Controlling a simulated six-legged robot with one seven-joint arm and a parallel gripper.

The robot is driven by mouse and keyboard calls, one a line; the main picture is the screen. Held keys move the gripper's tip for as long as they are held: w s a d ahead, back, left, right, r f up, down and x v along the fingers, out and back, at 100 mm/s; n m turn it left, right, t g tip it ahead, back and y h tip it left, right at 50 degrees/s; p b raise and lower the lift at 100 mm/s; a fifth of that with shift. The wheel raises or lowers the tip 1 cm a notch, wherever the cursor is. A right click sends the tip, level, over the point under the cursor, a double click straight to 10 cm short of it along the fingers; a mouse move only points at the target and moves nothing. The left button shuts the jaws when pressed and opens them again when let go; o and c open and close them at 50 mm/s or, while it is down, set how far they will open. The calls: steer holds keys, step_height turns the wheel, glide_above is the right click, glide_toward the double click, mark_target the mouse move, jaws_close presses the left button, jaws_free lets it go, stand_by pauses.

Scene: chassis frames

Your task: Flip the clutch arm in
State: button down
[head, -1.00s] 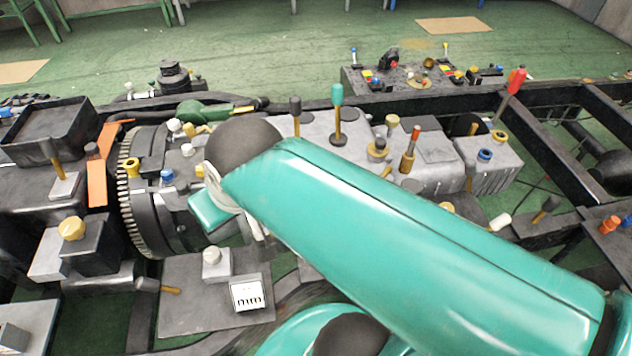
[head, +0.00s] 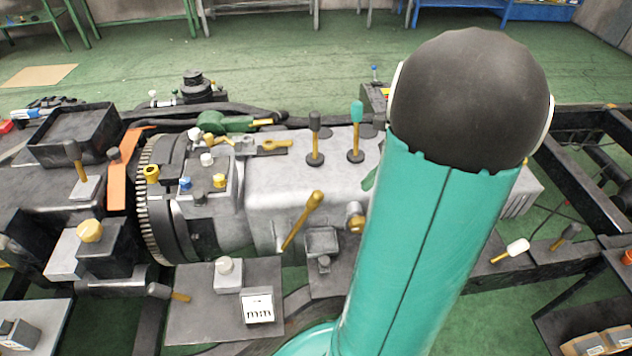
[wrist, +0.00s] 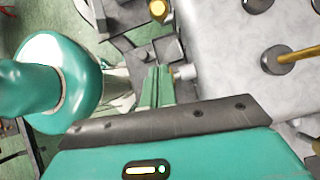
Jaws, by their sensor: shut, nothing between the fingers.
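The likely clutch arm is a yellow-brown lever (head: 302,220) on the near side of the grey gearbox housing (head: 275,188) in the head view. It leans up and to the right from its low pivot. In the wrist view, my gripper (wrist: 157,85) shows as two teal fingers held together, empty, beside the pale gearbox casing (wrist: 215,50). A brass knob (wrist: 158,9) shows at the top edge there; I cannot tell whether it belongs to the lever.
Black-knobbed (head: 315,138) and teal-knobbed (head: 355,130) levers stand on top of the gearbox. A toothed flywheel (head: 150,205) is at the left. A dark plate (head: 205,325) with a small white counter (head: 257,307) lies in front. Dark frame rails (head: 570,170) run at the right.

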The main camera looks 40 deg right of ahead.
steer(key=shift+s+d+f+m, duration=0.2)
steer(key=shift+d+m, duration=0.1)
steer(key=shift+d, duration=0.05)
steer(key=shift+s+d+f+m, duration=0.15)
steer(key=shift+d+m, duration=0.15)
steer(key=shift+d, duration=0.05)
steer(key=w+a+f, duration=0.6)
steer(key=a, duration=0.1)
steer(key=shift+w+a, duration=0.15)
steer(key=shift+w, duration=0.1)
steer(key=shift+w+a, duration=0.1)
steer(key=shift+a, duration=0.05)
